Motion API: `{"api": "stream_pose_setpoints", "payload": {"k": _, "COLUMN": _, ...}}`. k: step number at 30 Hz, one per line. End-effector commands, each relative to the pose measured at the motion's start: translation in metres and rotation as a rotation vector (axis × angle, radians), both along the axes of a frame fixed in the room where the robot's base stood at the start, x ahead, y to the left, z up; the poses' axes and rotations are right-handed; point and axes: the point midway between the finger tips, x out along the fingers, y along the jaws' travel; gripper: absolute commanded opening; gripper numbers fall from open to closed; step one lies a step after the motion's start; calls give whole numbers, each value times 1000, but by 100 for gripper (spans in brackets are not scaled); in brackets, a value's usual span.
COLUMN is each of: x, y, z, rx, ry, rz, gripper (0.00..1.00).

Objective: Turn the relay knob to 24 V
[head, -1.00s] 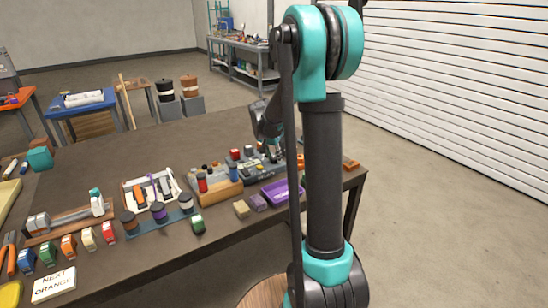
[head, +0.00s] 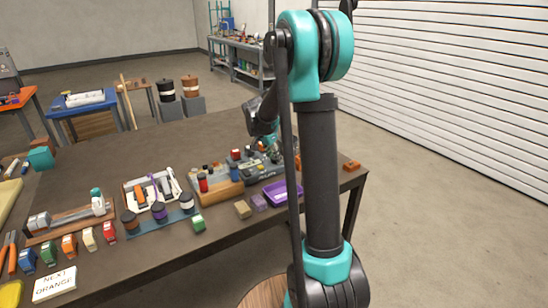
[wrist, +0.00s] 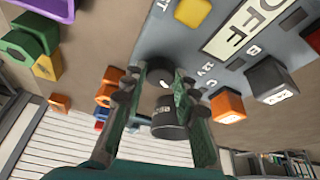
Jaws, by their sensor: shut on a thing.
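The relay panel (head: 262,172) is a grey box on the table. In the wrist view its grey face (wrist: 180,42) carries an OFF display (wrist: 245,28) and small letter and voltage marks, one reading like 12V. The relay knob (wrist: 160,72) is dark with a pale mark; which mark it points to I cannot tell. My gripper (wrist: 161,82) is shut on the knob, one finger on each side. In the head view my gripper (head: 267,142) is at the panel, and my arm hides part of that area.
Orange (wrist: 228,106) and dark grey (wrist: 271,80) blocks stand close to the right finger in the wrist view. A dark cylinder (wrist: 168,117) shows between the fingers. A purple tray (head: 283,192) and a wooden rack (head: 215,187) flank the panel's front.

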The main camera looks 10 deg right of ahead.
Motion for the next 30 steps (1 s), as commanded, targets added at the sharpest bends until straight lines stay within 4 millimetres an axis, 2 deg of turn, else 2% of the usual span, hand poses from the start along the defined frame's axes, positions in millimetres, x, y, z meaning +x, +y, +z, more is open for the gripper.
{"api": "stream_pose_setpoints", "payload": {"k": 2, "x": 0, "y": 0, "z": 0, "rx": 1, "ry": 1, "rz": 0, "gripper": 0}}
{"api": "stream_pose_setpoints", "payload": {"k": 3, "x": 0, "y": 0, "z": 0, "rx": 1, "ry": 1, "rz": 0, "gripper": 30}}
{"api": "stream_pose_setpoints", "payload": {"k": 8, "x": 0, "y": 0, "z": 0, "rx": 1, "ry": 1, "rz": 0, "gripper": 49}}
{"api": "stream_pose_setpoints", "payload": {"k": 16, "x": 0, "y": 0, "z": 0, "rx": 0, "ry": 0, "rz": 1, "gripper": 49}}
{"api": "stream_pose_setpoints", "payload": {"k": 20, "x": -2, "y": 3, "z": 7, "rx": 0, "ry": 0, "rz": 1, "gripper": 49}}
{"api": "stream_pose_setpoints", "payload": {"k": 23, "x": -4, "y": 7, "z": 19, "rx": 1, "ry": 1, "rz": 3, "gripper": 49}}
{"api": "stream_pose_setpoints", "payload": {"k": 30, "x": -15, "y": 23, "z": 64, "rx": 1, "ry": 1, "rz": 3, "gripper": 49}}
